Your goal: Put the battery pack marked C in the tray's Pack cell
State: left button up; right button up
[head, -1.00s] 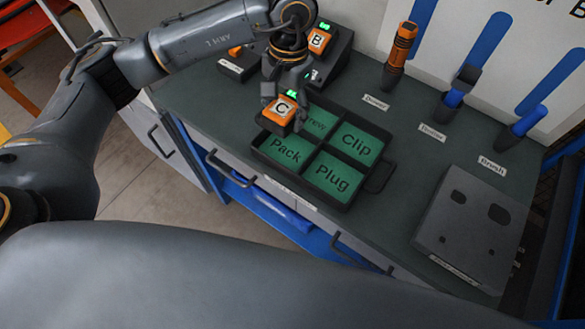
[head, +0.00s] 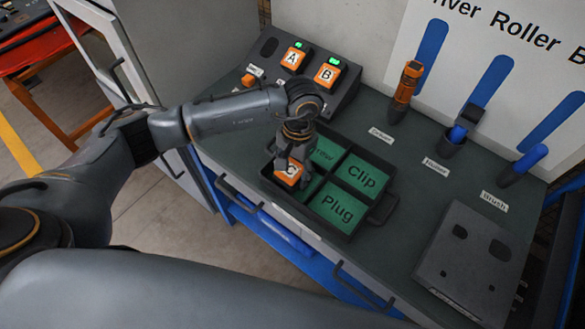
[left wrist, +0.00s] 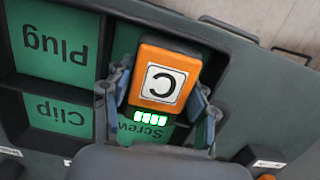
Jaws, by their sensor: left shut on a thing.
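The battery pack marked C (head: 289,174), orange with a white label, is in my left gripper (head: 292,162), whose fingers are shut on its sides. In the left wrist view the pack (left wrist: 165,72) lies flat between the two fingers (left wrist: 160,95), its green lights showing. The black tray (head: 320,222) has green cells; Plug (head: 338,208), Clip (head: 362,174) and part of Screw (head: 325,152) show. The pack and gripper hide the Pack cell's label. The pack is over or in that cell; I cannot tell whether it touches the floor. My right gripper is out of view.
Packs A (head: 293,57) and B (head: 328,74) sit in a dark charger (head: 265,75) behind the tray. An orange-handled driver (head: 405,85) and blue-handled tools stand along the back right. A grey block (head: 465,250) with holes stands at right.

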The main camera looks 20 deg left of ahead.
aim_at(297, 164)
pick_arm(q)
jog(key=shift+f, duration=0.1)
jog(key=o, duration=1.7)
jog(key=shift+r, duration=0.2)
jog(key=shift+w+r, duration=0.1)
jog(key=shift+r, duration=0.15)
jog(key=r+b, duration=0.1)
jog(key=r, duration=0.2)
jog(key=r+b, duration=0.1)
jog(key=r, duration=0.3)
jog(key=w+r+b, duration=0.1)
jog(key=r+b, duration=0.1)
jog(key=r, duration=0.1)
jog(key=shift+w+d+r, duration=0.1)
jog(key=shift+d+r, duration=0.15)
jog(key=shift+d, duration=0.05)
jog(key=shift+r, duration=0.4)
